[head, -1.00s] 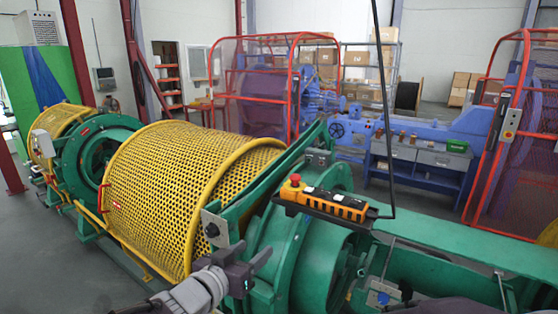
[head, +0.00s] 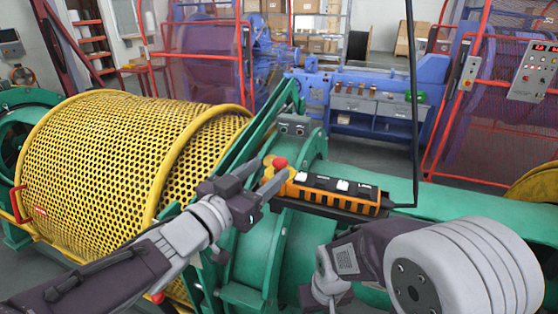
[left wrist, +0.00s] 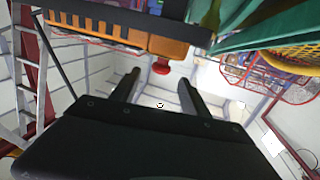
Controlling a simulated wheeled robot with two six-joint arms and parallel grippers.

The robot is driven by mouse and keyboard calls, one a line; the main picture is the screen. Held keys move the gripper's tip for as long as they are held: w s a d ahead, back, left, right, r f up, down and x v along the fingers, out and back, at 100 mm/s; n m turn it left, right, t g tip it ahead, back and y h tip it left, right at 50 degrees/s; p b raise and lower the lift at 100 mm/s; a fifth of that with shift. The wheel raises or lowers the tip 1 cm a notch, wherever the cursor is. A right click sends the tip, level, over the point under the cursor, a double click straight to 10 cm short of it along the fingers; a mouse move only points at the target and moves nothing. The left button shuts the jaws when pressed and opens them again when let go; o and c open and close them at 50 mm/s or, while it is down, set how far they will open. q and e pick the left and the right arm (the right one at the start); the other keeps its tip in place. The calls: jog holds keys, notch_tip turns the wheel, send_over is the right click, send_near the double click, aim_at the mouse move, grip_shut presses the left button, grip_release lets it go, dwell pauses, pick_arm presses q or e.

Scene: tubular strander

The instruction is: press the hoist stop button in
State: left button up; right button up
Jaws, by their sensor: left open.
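The hoist pendant (head: 335,195) is an orange and black control box lying on a dark tray on the green machine. Its red stop button (head: 279,162) is a mushroom head at the left end. My left gripper (head: 271,174) is open and empty, with its fingertips close to the button. In the left wrist view the red button (left wrist: 161,68) shows just ahead of and between the fingertips (left wrist: 159,80), beside the orange pendant body (left wrist: 168,47). I cannot tell whether a fingertip touches it. My right gripper does not show; only my right arm does.
A yellow perforated guard drum (head: 105,150) stands left of my left arm. A thin black cable (head: 413,110) rises from the pendant's right end. The green machine housing (head: 480,210) extends to the right. Blue machinery (head: 350,85) and red mesh guards (head: 505,120) stand behind.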

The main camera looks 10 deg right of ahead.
aim_at(275, 164)
pick_arm(q)
jog(key=x, duration=0.5)
jog(key=shift+w, duration=0.1)
jog(key=shift+d, duration=0.25)
jog(key=shift+w, duration=0.15)
jog(key=shift+w, duration=0.1)
grip_shut()
dwell(0.8)
